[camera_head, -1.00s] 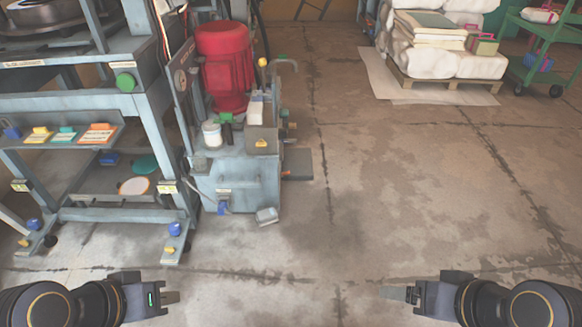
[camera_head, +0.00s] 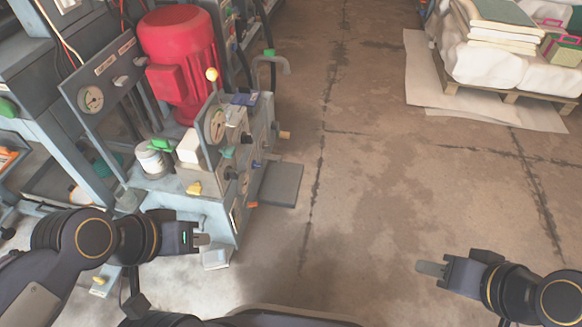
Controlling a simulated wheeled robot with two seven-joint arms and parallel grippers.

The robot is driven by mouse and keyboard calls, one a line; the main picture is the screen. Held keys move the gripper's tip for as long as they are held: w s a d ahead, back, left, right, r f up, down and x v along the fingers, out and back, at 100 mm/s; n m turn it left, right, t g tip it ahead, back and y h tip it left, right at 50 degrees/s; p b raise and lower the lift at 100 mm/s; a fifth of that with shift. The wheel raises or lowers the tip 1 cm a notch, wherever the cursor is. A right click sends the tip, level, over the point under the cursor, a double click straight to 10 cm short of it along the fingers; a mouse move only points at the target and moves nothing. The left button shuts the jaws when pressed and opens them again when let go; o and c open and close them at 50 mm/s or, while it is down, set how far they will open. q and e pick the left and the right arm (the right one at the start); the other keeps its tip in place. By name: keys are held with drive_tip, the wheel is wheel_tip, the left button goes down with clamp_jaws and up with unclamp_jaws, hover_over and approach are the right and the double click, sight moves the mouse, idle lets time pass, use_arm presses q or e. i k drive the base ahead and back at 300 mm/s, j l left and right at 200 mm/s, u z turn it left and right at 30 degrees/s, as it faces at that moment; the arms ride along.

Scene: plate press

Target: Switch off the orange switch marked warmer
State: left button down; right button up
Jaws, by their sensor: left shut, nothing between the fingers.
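No switch that I can read as marked warmer shows. An orange piece (camera_head: 8,157) shows at the left edge, cut off by the frame; I cannot tell whether it is a switch. My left gripper (camera_head: 203,239) is shut and empty in front of the lower part of the grey pump unit (camera_head: 180,190), to the right of and below the orange piece. I cannot tell whether it touches the unit. My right gripper (camera_head: 430,268) is over open floor at the lower right, with nothing seen in it; its fingers look like one block from here.
A red motor (camera_head: 180,55) stands on the pump unit, with gauges, knobs and a white jar (camera_head: 152,158) around it. A grey frame (camera_head: 30,75) stands at the left. A loaded pallet (camera_head: 500,92) is at the upper right. The middle floor is clear.

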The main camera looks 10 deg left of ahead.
sight(249, 205)
drive_tip(key=i+l, duration=0.8)
drive_tip(key=j, duration=0.75)
drive_tip(key=i+u, duration=0.05)
